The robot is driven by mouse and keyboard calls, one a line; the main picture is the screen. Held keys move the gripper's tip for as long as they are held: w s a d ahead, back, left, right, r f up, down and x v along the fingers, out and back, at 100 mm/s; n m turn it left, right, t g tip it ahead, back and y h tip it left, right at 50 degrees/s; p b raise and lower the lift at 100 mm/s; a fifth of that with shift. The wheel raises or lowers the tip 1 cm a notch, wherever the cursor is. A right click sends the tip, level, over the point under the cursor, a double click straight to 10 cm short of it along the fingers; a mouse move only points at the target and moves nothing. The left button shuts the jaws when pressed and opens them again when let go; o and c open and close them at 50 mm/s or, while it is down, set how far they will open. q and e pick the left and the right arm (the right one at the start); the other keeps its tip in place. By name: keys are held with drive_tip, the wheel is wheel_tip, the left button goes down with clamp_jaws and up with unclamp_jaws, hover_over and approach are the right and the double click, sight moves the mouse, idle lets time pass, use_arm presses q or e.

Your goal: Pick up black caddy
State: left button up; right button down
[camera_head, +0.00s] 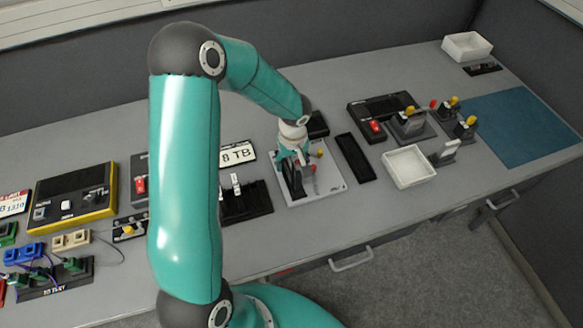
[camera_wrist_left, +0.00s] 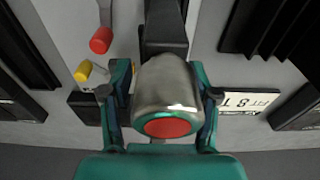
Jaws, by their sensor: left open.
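What I take for the black caddy (camera_head: 294,183) stands upright on a pale grey board near the middle of the bench. In the left wrist view its dark body (camera_wrist_left: 165,38) lies beyond the fingers. My left gripper (camera_head: 292,158) is over it, pointing down, with its teal fingers spread. In the left wrist view a metallic rounded piece with a red end (camera_wrist_left: 167,95) sits between the fingers; I cannot tell whether it belongs to the caddy. The gripper and arm hide much of the caddy. My right gripper is not in view.
Red (camera_wrist_left: 101,40) and yellow (camera_wrist_left: 83,71) handles stand beside the left finger. The pale board (camera_head: 331,188) lies under the caddy. A black rack (camera_head: 247,207) is to its left, a black tray (camera_head: 355,158) and white bin (camera_head: 409,167) to its right.

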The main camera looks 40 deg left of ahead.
use_arm(q)
drive_tip(key=shift+f, duration=0.65)
drive_tip(key=shift+a+r, duration=0.1)
clamp_jaws()
drive_tip(key=shift+r, duration=0.15)
